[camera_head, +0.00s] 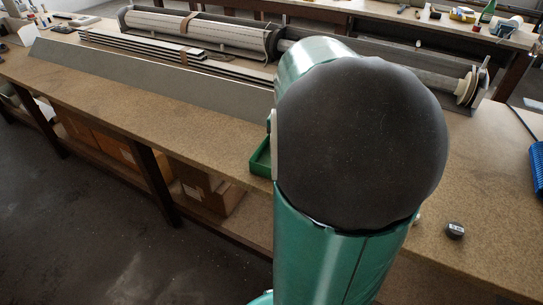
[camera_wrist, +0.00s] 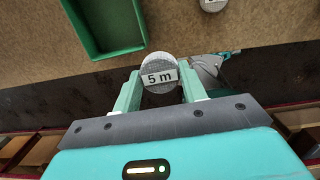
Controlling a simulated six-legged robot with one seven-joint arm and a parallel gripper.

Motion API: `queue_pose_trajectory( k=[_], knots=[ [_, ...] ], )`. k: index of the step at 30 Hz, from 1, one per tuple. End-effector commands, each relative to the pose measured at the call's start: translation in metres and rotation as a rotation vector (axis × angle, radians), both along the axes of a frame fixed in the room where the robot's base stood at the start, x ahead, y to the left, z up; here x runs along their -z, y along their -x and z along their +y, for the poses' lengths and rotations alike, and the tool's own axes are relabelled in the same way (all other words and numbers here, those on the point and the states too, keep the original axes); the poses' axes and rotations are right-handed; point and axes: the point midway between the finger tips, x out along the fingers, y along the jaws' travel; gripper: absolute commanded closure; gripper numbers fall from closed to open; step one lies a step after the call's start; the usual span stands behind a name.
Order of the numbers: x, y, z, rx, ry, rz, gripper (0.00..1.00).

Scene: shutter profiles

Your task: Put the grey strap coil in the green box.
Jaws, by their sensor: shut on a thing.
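The grey strap coil (camera_wrist: 159,66) with a "5 m" label is between the two fingers of my gripper (camera_wrist: 160,80) in the wrist view. My gripper is shut on it. The green box (camera_wrist: 119,51) is open and empty where visible, above and left of the coil in that view, apart from it. In the head view the green box (camera_head: 262,172) shows at the bench's front edge, partly hidden by my arm. My gripper and the held coil are hidden behind the arm there.
A dark round coil (camera_head: 455,230) with a label lies on the bench (camera_head: 170,115) at right. A blue object (camera_head: 537,165) is at the right edge. Long shutter profiles (camera_head: 150,50) and a roller (camera_head: 420,62) lie along the back. The bench front left of the box is clear.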

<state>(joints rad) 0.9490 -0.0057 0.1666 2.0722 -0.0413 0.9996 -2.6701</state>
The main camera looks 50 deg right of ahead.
Motion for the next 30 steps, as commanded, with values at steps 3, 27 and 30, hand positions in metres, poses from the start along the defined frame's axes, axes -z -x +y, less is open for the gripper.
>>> queue_pose_trajectory(
  k=[3,27,30],
  knots=[
    [0.011,-0.017,-0.011,0.0,-0.004,0.003,0.84],
    [0.098,-0.116,-0.062,-0.001,-0.002,0.001,0.84],
    [0.114,-0.114,-0.061,0.0,-0.003,0.003,0.84]
  ],
)
